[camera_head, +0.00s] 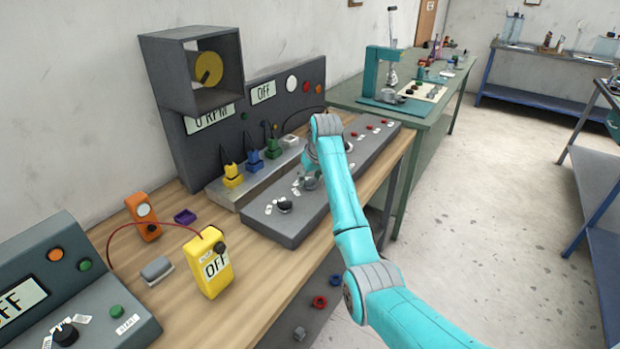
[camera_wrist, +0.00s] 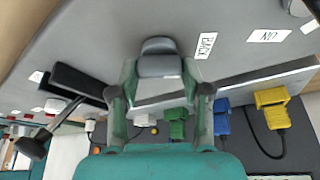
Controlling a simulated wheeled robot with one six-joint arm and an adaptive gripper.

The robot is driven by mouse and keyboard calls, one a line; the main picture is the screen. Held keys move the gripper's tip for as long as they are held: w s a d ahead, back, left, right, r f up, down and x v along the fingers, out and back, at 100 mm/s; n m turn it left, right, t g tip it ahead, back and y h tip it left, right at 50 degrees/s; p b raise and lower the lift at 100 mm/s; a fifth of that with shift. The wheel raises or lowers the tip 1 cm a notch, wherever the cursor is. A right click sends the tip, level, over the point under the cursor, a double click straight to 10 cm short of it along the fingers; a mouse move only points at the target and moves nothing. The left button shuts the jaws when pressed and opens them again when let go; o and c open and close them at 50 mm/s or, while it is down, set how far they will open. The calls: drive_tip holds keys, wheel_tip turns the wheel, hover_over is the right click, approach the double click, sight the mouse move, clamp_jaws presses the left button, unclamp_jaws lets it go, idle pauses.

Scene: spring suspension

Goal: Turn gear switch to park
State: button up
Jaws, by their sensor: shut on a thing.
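The gear switch (camera_wrist: 160,62) is a grey knob on the grey control panel. In the wrist view it shows between the fingers of my gripper (camera_wrist: 160,88). The gripper is shut on it, with one finger on each side. White labels lie on the panel beside it; one (camera_wrist: 206,45) seems to read BACK, and PARK cannot be made out. In the head view my gripper (camera_head: 308,182) is low over the middle of the panel (camera_head: 290,232), and the arm partly hides the switch.
A black knob (camera_head: 285,206) sits on the panel left of my gripper. A black lever (camera_wrist: 85,84) is close to the left finger in the wrist view. Yellow, blue and green plugs (camera_head: 254,160) stand behind the panel. A yellow meter (camera_head: 210,265) stands on the bench at front left.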

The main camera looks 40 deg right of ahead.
drive_tip(key=m+h, duration=0.1)
drive_tip(key=m, duration=0.2)
drive_tip(key=m+g+h, duration=0.1)
drive_tip(key=m, duration=0.1)
drive_tip(key=shift+a+m, duration=0.1)
drive_tip(key=shift+m, duration=0.3)
drive_tip(key=m+g, duration=0.1)
drive_tip(key=m, duration=0.2)
drive_tip(key=m+g+h, duration=0.1)
drive_tip(key=m, duration=0.1)
drive_tip(key=shift+m, duration=0.4)
drive_tip(key=o, duration=1.2)
drive_tip(key=shift+c, duration=0.2)
drive_tip(key=shift+w+r, duration=0.1)
